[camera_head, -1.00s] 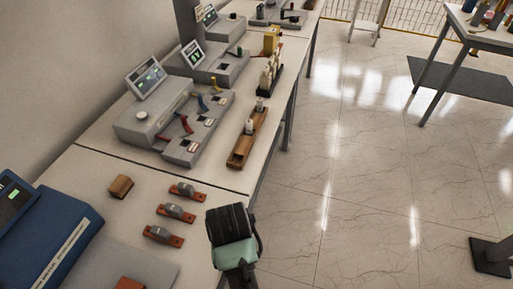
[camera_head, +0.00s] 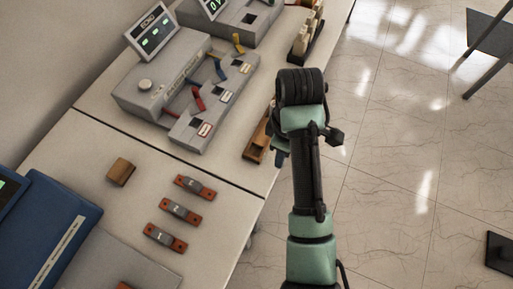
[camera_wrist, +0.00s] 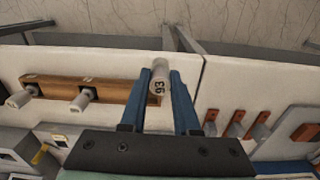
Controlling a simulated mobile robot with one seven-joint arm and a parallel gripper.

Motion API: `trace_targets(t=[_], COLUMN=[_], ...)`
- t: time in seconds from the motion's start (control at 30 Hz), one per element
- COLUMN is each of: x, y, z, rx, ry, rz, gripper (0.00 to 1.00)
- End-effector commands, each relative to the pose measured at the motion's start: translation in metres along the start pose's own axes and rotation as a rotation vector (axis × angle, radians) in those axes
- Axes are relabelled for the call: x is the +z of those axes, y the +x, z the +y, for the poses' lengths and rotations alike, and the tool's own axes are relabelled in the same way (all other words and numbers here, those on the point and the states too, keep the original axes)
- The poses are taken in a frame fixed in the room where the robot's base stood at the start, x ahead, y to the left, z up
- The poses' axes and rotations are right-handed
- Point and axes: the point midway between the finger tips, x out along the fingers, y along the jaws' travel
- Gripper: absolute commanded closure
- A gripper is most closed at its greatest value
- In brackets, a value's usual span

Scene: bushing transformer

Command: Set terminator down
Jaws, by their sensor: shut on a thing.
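My gripper (camera_wrist: 160,78) has two blue fingers shut on a white cylindrical terminator (camera_wrist: 158,86) marked with dark digits, seen in the wrist view. It is held at the right end of a long brown wooden rack (camera_wrist: 112,90); I cannot tell whether it touches the rack. Two other white terminators, one at the rack's left end (camera_wrist: 20,99) and one near its middle (camera_wrist: 81,103), stand on dark seats. In the head view the rack (camera_head: 256,143) is partly hidden by my arm, and the held terminator is hidden.
A grey device with coloured levers (camera_head: 210,115) stands left of the rack. Several orange-and-grey pieces (camera_head: 180,211), a wooden block (camera_head: 121,172) and a blue case (camera_head: 60,215) are on the nearer table. The table edge and open floor (camera_head: 400,170) lie to the right.

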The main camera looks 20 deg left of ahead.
Motion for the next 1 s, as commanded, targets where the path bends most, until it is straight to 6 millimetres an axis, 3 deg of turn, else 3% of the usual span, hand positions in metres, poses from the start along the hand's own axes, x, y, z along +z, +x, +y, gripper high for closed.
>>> trace_targets(t=[0.3, 0.5, 0.67, 1.0], x=[-0.05, -0.071, -0.078, -0.077], y=[-0.046, -0.065, -0.068, -0.015], z=[0.017, 0.019, 0.018, 0.018], rx=[-0.008, -0.02, -0.026, -0.028], ry=[-0.916, -1.296, -1.426, -1.441], rz=[-0.009, -0.01, -0.007, -0.006], gripper=[1.0, 1.0, 1.0, 1.0])
